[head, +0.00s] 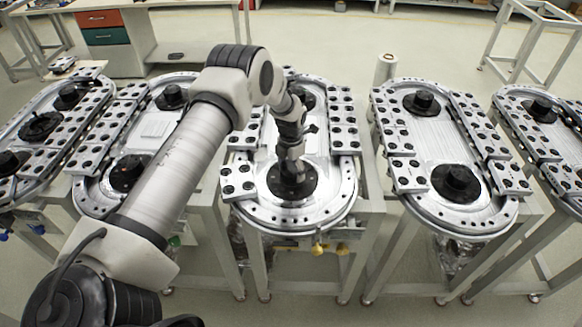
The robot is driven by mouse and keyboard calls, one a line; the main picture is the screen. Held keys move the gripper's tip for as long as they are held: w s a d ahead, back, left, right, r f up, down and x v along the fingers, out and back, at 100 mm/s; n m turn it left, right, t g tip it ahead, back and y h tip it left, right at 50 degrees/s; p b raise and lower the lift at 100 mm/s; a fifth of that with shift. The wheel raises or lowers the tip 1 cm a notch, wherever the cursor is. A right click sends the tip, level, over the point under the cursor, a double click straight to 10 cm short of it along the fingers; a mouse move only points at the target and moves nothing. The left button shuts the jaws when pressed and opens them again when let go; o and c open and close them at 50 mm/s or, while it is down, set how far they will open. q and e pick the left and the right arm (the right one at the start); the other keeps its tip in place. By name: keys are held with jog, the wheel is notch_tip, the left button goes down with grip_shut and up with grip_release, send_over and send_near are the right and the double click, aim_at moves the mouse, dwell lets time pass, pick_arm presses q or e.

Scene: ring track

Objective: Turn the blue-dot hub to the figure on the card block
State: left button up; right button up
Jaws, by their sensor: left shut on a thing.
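My left gripper (291,170) points straight down over the near end of the middle ring track (333,208). It is shut on the raised centre of the black round hub (307,187) there, and its fingers hide most of that centre. The hub's dark disc shows around the fingers. I cannot make out a blue dot, a card block or any figure at this size. My right gripper is not in view.
Similar ring tracks stand on both sides, such as the right one (478,212) with its own black hub (455,182). Yellow knobs (318,249) sit under the middle track's front edge. A white cylinder (386,67) stands behind. A cabinet (105,40) is at the back left.

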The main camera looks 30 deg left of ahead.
aim_at(291, 169)
pick_arm(q)
jog(key=shift+s+f+n, duration=0.1)
jog(key=shift+n, duration=0.2)
jog(key=o, duration=1)
notch_tip(291, 169, up, 12)
jog(key=shift+r, duration=0.1)
dwell(0.3)
